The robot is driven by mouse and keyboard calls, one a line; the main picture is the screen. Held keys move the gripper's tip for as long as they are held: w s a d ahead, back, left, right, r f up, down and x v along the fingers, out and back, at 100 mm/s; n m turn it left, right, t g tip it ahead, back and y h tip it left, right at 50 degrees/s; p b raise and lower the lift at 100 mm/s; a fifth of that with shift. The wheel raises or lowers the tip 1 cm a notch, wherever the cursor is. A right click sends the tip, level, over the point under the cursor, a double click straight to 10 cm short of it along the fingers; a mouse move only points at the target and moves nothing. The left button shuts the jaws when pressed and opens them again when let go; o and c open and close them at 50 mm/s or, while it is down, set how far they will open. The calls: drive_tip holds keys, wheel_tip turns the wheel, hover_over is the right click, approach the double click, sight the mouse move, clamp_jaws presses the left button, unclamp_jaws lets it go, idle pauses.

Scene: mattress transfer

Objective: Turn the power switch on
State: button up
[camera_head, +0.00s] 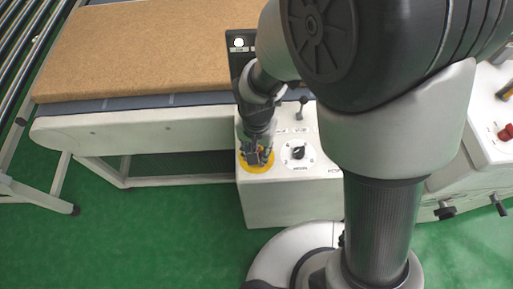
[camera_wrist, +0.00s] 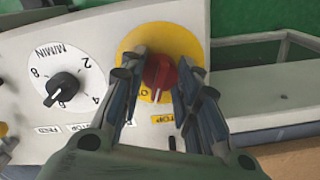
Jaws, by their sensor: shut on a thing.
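The power switch is a red knob (camera_wrist: 162,70) on a round yellow plate (camera_wrist: 186,38) in the wrist view. The plate's yellow rim (camera_head: 263,168) also shows in the head view, on the white control box. My gripper (camera_wrist: 158,82) points down at the panel, with its fingers on both sides of the red knob, shut on it. In the head view my gripper (camera_head: 257,156) covers the knob. The knob's lower part and some lettering on the plate are partly hidden by the fingers.
A black dial (camera_wrist: 62,87) on a white numbered disc sits left of the knob in the wrist view. A small lever (camera_head: 301,108) stands on the control box (camera_head: 285,205). A brown mattress (camera_head: 150,50) lies on the conveyor at left. Green floor is open in front.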

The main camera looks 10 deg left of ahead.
drive_tip(key=shift+m+p, duration=0.3)
drive_tip(key=shift+m, duration=1.9)
drive_tip(key=o, duration=1.1)
wheel_tip(320, 180, up, 12)
